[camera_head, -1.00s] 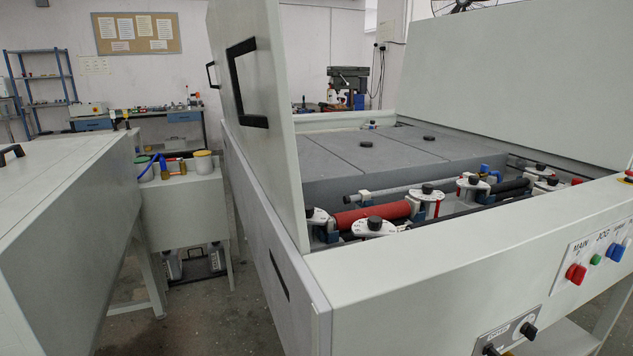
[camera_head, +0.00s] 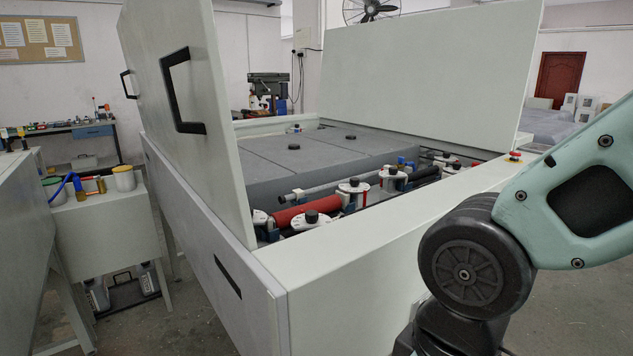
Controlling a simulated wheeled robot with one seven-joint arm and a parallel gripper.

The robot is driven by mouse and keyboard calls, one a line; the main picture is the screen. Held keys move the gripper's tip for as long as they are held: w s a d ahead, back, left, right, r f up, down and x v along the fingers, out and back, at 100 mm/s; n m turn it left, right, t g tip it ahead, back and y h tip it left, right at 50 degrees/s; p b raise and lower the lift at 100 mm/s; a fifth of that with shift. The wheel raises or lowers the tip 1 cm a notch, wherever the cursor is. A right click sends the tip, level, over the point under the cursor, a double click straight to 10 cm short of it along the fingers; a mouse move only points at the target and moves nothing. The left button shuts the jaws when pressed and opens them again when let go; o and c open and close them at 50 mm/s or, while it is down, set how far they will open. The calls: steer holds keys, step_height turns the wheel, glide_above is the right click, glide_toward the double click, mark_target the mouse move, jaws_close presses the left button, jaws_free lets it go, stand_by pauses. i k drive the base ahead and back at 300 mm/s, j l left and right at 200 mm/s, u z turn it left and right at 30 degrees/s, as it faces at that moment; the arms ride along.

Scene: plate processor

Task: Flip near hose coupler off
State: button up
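A blue hose (camera_head: 63,187) arches over the small white side cabinet (camera_head: 100,215) at the left. By its end stand two small brass-coloured fittings, one nearer (camera_head: 82,193) and one a little behind (camera_head: 100,184); they look like hose couplers, but they are too small to tell whether their levers are on or off. My arm shows large at the right, well apart from the cabinet. My gripper is out of view, so its state is hidden.
The white plate processor (camera_head: 380,245) fills the middle, its lids raised, rollers showing inside. Yellow-lidded (camera_head: 123,179) and green-lidded (camera_head: 53,188) tubs stand beside the fittings. Jugs (camera_head: 148,278) sit below the cabinet. A narrow floor gap separates cabinet and processor; another bench (camera_head: 22,235) is far left.

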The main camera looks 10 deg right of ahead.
mark_target(401, 160)
steer(key=i+l+u, duration=0.25)
steer(key=l, duration=0.35)
steer(key=i+l+u, duration=0.25)
steer(key=l, duration=0.4)
steer(key=l+u, duration=0.25)
steer(key=l, duration=0.4)
steer(key=l+u, duration=0.25)
steer(key=l, duration=0.4)
